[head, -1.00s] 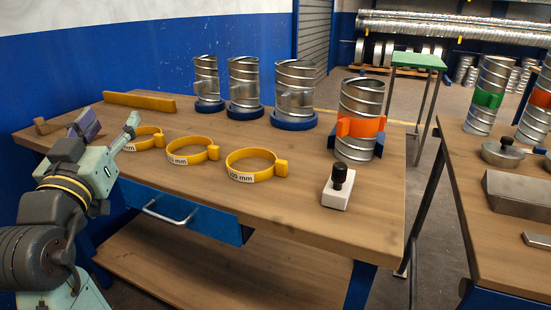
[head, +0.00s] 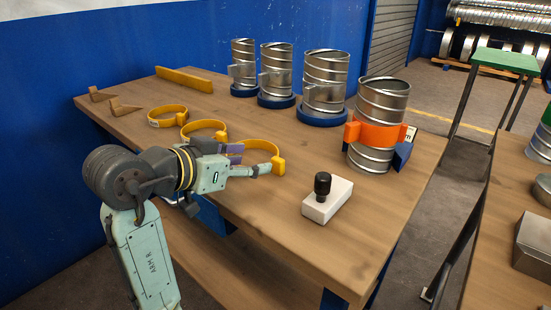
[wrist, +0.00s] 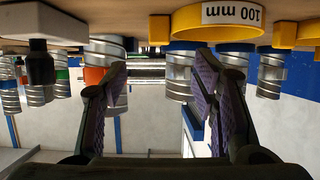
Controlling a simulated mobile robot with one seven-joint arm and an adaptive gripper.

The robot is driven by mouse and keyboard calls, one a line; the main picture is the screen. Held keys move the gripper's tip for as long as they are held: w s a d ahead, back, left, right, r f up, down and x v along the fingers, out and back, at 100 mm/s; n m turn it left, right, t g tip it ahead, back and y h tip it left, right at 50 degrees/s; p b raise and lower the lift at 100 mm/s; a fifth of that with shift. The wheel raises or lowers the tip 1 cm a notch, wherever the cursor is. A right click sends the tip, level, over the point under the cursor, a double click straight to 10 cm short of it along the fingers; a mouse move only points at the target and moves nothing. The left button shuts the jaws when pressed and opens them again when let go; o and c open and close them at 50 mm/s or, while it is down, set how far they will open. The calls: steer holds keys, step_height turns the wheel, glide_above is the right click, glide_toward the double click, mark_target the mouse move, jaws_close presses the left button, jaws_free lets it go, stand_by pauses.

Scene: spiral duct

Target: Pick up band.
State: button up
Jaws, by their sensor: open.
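Several yellow bands lie on the wooden table: the far-left one (head: 168,110), the middle one (head: 205,124) and the right one (head: 278,165). My gripper (head: 255,160) is open and empty at the right band, covering part of its ring in the head view. In the upside-down wrist view, a band labelled 100 mm (wrist: 205,32) shows above and between the spread fingers (wrist: 160,72), more toward the right finger. It appears ahead of the fingertips, not between the pads. I cannot tell the exact gap.
A white block with a black knob (head: 326,205) stands right of my gripper. A metal duct with an orange band (head: 375,134) stands behind it. Several ducts on blue bases (head: 325,119) line the back. A yellow bar (head: 185,79) and wooden wedges (head: 122,106) lie far left.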

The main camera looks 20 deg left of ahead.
mark_target(275, 159)
steer(key=p+x, duration=0.1)
steer(key=x, duration=0.4)
steer(key=p+x, duration=0.1)
steer(key=x, duration=0.4)
steer(key=shift+w+f, duration=0.15)
steer(key=shift+f, duration=0.2)
steer(key=shift+c, duration=0.6)
steer(key=c, duration=1.1)
